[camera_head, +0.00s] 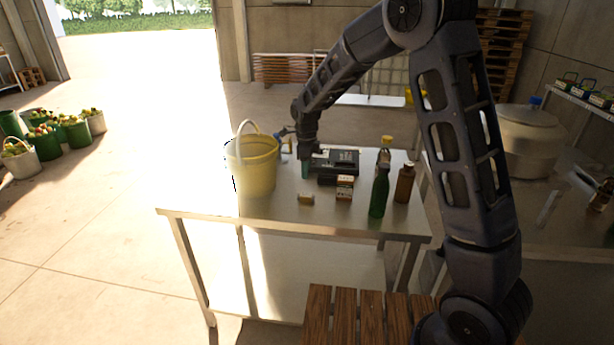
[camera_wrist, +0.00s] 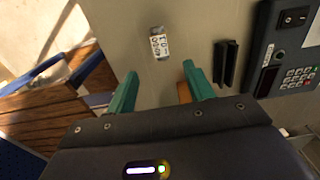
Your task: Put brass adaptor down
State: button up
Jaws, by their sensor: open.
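My gripper (camera_head: 306,170) points down over the metal table (camera_head: 270,207), just left of a black device (camera_head: 338,161). In the wrist view its two teal fingers (camera_wrist: 160,92) are apart, with bare grey tabletop between them. A small orange-brown piece (camera_wrist: 184,92) shows beside the right finger, partly hidden by it; it may be the brass adaptor, but I cannot tell for sure. A small tan block (camera_head: 306,198) lies on the table near its front edge.
A yellow bucket (camera_head: 252,165) stands left of my gripper. A green bottle (camera_head: 379,192), a brown bottle (camera_head: 404,183) and a small box (camera_head: 344,184) stand to the right. A labelled item (camera_wrist: 159,43) and a keypad device (camera_wrist: 290,50) show in the wrist view. The front left tabletop is clear.

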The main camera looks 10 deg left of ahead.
jog(key=s+d+r+n+t+y, duration=0.1)
jog(key=s+d+r+n, duration=0.25)
jog(key=d+r, duration=0.65)
jog(key=s+d+r+n+t, duration=0.15)
jog(key=d+r+n, duration=0.35)
jog(key=d, duration=0.9)
jog(key=s+d+r+n+t, duration=0.1)
jog(key=s+d+n, duration=0.3)
jog(key=s+d, duration=0.5)
jog(key=s+d+r+n+t+h, duration=0.1)
jog(key=s+d+r+n, duration=0.2)
jog(key=s+d, duration=0.6)
jog(key=s+n, duration=0.2)
jog(key=s, duration=0.1)
